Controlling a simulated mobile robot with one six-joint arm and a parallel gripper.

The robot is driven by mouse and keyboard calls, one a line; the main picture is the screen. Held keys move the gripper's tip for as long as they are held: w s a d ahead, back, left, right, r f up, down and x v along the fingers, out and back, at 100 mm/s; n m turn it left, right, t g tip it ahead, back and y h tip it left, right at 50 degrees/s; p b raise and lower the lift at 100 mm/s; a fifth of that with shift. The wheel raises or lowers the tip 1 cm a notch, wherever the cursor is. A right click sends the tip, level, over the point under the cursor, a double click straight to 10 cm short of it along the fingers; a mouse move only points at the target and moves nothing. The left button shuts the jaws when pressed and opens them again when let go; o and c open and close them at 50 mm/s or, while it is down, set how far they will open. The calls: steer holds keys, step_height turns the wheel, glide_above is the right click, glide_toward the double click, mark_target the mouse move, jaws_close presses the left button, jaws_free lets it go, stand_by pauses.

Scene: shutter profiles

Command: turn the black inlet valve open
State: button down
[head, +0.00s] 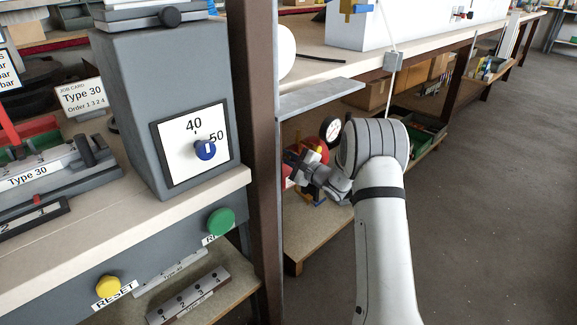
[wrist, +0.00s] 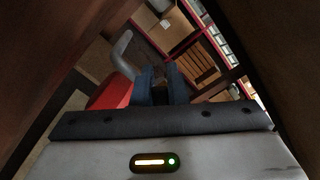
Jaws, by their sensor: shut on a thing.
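My gripper (head: 297,165) reaches under the bench on the right of the brown post, beside a red unit with a pressure gauge (head: 333,130). In the wrist view its two blue-grey fingers (wrist: 161,88) are close together, shut on a small dark thing (wrist: 172,74). This looks like the handle of the black inlet valve, mostly hidden by the fingers. I cannot tell the handle's angle. A red body (wrist: 110,94) and a bent grey pipe (wrist: 122,52) are just left of the fingers.
The brown post (head: 255,120) stands close left of my gripper. A grey shelf plate (head: 320,97) juts out above it. The grey machine with a dial (head: 190,142) and green button (head: 221,221) are further left. Cardboard boxes (head: 372,94) lie behind; floor at right is clear.

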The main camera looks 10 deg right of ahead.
steer(key=shift+s+a+f+n+b, duration=0.15)
steer(key=shift+f+n+b, duration=0.3)
steer(key=shift+n, duration=0.75)
steer(key=shift+s+a+f+n+b, duration=0.2)
steer(key=shift+f+n, duration=0.5)
steer(key=shift+n, duration=0.5)
steer(key=shift+a+f+n+b, duration=0.1)
steer(key=shift+f+n+b, duration=0.4)
steer(key=shift+n, duration=0.7)
steer(key=shift+f, duration=0.15)
steer(key=c, duration=1.4)
jaws_free()
steer(key=shift+c, duration=0.2)
steer(key=shift+r, duration=0.2)
steer(key=p+v, duration=0.2)
steer(key=v, duration=0.5)
steer(key=shift+s+d+p, duration=0.25)
steer(key=shift+s+p, duration=0.05)
steer(key=shift+p, duration=0.1)
